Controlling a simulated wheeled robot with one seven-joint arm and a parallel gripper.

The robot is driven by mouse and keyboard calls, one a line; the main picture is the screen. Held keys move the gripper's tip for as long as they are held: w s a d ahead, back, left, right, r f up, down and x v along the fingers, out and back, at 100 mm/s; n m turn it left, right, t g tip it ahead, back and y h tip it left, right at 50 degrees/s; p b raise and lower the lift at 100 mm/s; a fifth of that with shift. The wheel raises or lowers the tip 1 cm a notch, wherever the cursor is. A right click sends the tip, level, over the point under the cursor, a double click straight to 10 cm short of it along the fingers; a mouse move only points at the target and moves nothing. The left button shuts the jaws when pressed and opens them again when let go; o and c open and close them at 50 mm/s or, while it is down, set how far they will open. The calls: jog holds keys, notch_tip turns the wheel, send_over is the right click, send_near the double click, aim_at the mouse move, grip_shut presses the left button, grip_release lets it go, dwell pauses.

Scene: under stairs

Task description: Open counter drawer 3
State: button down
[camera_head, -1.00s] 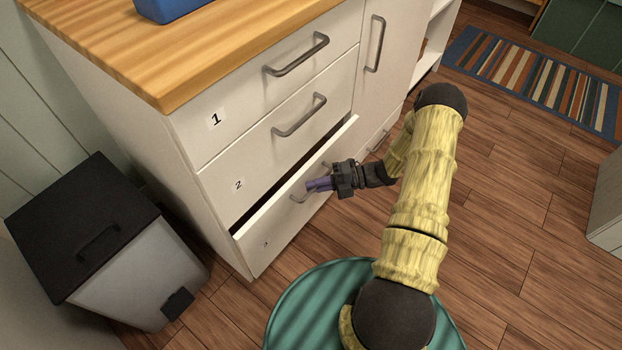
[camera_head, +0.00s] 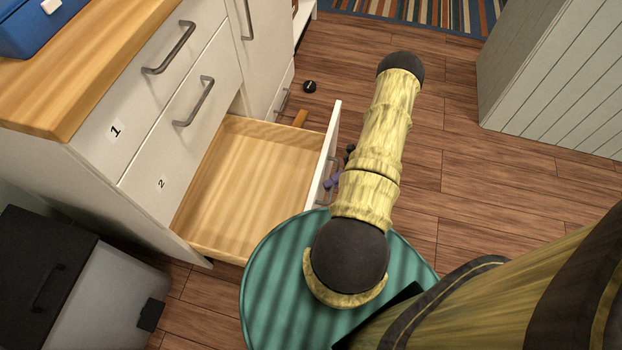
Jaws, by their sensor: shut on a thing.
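Counter drawer 3 (camera_head: 245,185) is the lowest of the numbered stack and stands far out from the white counter. Its wooden inside shows and looks empty. Its handle (camera_head: 322,196) is on the front panel at the right, partly hidden by my arm. My gripper (camera_head: 330,184) is at this handle and shut on it, with only its purple fingertips and a dark part showing past my yellow arm. Drawers 1 (camera_head: 120,110) and 2 (camera_head: 163,165) above are closed.
A blue box (camera_head: 40,25) sits on the countertop. A small round black thing (camera_head: 310,87) lies on the floor beyond the drawer. A grey panelled block (camera_head: 560,80) stands at right; wooden floor between is clear.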

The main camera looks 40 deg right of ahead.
jog(key=shift+s+d, duration=0.75)
jog(key=shift+s, duration=0.1)
jog(key=c, duration=1.5)
grip_release()
jog(key=shift+w, duration=0.15)
jog(key=s+d+r, duration=0.1)
jog(key=d+r, duration=0.1)
jog(key=d, duration=1.5)
jog(key=shift+r, duration=0.25)
jog(key=shift+s+d, duration=0.1)
